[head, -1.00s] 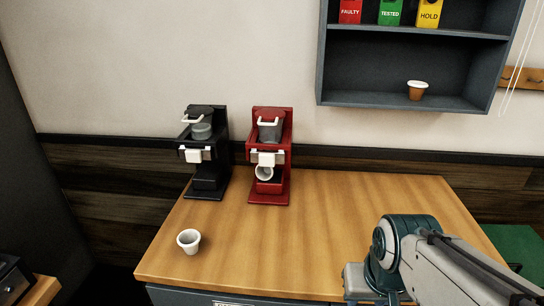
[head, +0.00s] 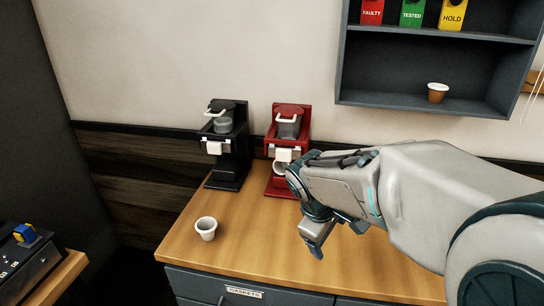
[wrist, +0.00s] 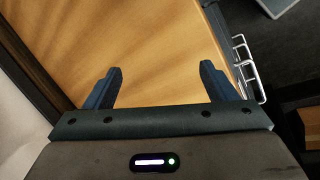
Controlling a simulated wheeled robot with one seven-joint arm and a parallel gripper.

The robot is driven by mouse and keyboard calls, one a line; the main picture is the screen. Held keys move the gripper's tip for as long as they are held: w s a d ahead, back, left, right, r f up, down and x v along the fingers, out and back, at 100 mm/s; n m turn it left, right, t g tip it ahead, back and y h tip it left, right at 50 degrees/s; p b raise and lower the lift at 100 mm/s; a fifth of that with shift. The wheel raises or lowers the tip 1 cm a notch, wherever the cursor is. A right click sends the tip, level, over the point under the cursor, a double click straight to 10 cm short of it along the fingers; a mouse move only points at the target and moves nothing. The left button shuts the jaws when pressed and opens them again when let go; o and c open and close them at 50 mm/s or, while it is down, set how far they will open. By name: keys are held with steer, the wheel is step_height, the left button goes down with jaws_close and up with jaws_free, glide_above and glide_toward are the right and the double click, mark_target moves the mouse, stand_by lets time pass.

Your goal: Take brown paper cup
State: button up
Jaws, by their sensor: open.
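The brown paper cup (head: 437,92), with a white rim, stands upright on the lower shelf of the dark wall unit at the upper right in the head view. My gripper (head: 314,240) is above the wooden counter, in front of the red brewer, well below and left of that cup. In the wrist view my gripper (wrist: 160,82) shows two fingers spread apart with only bare counter between them. It is open and empty. The brown cup is not in the wrist view.
A white cup (head: 206,228) stands on the counter's front left. A black brewer (head: 228,155) and a red brewer (head: 287,130) stand at the back; my arm partly hides the red one. Red, green and yellow tags (head: 411,12) are on the upper shelf of the wall unit (head: 385,100).

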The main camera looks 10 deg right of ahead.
steer(key=w+a+n+t+h, duration=0.2)
steer(key=w+n+t+h, duration=0.1)
steer(key=w+n, duration=0.8)
steer(key=n+t+h, duration=0.2)
steer(key=n+t, duration=0.3)
steer(key=n, duration=0.5)
glide_toward(284, 164)
steer(key=p+x, duration=0.2)
steer(key=x, duration=0.7)
steer(key=shift+c, duration=0.3)
steer(key=c, duration=1)
